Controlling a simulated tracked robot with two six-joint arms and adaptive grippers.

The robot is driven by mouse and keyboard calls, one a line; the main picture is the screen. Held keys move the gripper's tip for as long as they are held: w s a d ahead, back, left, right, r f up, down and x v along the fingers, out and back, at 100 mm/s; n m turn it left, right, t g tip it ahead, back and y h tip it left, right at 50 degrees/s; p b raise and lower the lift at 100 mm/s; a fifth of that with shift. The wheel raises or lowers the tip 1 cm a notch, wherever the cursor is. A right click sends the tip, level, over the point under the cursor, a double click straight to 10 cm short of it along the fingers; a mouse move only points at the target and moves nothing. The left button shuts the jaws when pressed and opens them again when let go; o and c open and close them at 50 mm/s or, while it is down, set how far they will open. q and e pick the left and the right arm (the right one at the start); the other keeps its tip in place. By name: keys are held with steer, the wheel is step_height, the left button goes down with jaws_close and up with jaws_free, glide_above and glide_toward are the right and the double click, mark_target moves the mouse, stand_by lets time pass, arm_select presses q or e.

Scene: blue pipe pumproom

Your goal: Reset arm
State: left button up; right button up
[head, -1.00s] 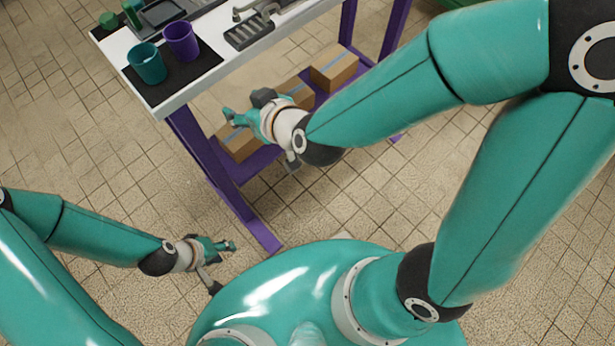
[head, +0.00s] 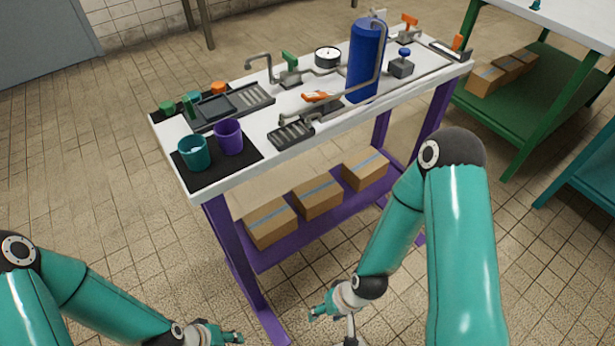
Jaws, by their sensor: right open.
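My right gripper (head: 328,326) hangs low at the bottom middle of the head view, in front of the table's purple legs. It is open, with nothing seen between its fingers; one finger points left and the other points down to the picture's edge. My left gripper (head: 222,338) is at the bottom edge, left of the right one. Only part of it shows, so its opening cannot be judged. Both grippers are apart from the white-topped table (head: 232,187).
The table bears a teal cup (head: 195,154), a purple cup (head: 229,138), a blue cylinder (head: 365,62) and pipe fittings. Cardboard boxes (head: 318,197) lie on its purple lower shelf. A green table (head: 545,95) stands at right. Tiled floor is clear at left.

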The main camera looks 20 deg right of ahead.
step_height(320, 180, up, 22)
steer(key=p, duration=2.1)
steer(key=shift+w, duration=0.15)
